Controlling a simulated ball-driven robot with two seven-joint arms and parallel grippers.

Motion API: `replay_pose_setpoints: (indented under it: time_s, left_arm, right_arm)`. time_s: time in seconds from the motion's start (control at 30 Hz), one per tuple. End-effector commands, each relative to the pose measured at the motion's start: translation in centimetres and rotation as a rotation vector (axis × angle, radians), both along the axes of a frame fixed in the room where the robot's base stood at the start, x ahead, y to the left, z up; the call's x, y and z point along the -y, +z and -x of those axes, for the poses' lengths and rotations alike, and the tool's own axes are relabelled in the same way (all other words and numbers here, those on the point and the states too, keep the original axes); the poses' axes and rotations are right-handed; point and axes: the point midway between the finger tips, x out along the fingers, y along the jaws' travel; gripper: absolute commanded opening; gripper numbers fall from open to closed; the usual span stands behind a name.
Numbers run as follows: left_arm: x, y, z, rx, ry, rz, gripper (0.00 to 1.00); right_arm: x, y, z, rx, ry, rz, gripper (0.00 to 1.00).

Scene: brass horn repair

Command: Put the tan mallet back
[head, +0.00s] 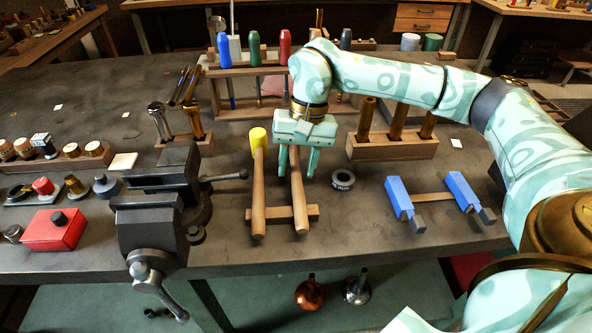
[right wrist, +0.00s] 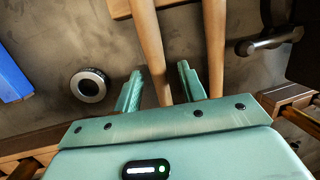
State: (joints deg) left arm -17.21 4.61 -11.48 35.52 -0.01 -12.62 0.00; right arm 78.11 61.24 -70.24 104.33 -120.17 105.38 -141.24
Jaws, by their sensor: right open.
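Two wooden-handled mallets lie side by side on a low wooden rest (head: 278,214). The left one has a yellow head (head: 259,137). The right mallet (head: 299,205) shows only its tan handle; its head is hidden behind my right gripper, so its head colour cannot be told. My right gripper (head: 297,174) points down over this right mallet, open, with a finger on each side of the handle. In the right wrist view, the handle (right wrist: 150,45) runs between the open fingers (right wrist: 160,72), with gaps visible. My left gripper is out of view.
A black vise (head: 160,205) stands left of the mallets. A dark ring (head: 343,180) lies close to the right. Two blue-handled tools (head: 398,196) lie further right. A tool rack (head: 232,106) and a block with brass rods (head: 400,146) stand behind.

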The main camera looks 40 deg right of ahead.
Motion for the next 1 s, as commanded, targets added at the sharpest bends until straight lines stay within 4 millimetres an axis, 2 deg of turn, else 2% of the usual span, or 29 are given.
replay_pose_setpoints:
  time_s: [0.03, 0.2, 0.4, 0.6, 1.0]
  left_arm:
    - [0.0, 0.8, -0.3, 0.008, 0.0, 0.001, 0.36]
    - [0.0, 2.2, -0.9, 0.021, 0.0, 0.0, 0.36]
    - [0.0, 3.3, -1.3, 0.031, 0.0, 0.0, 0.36]
    - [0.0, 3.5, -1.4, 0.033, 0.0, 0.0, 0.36]
    - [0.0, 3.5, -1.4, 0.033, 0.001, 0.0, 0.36]
  right_arm:
    - [0.3, 2.0, -0.1, 0.01, -0.002, -0.001, 0.41]
    - [1.3, 6.2, -0.3, 0.011, -0.002, -0.001, 0.41]
    - [2.2, 9.6, -0.5, 0.008, -0.001, -0.002, 0.41]
    - [2.5, 10.5, -0.5, 0.004, 0.0, -0.001, 0.41]
    - [2.5, 10.4, -0.6, 0.004, 0.0, -0.001, 0.41]
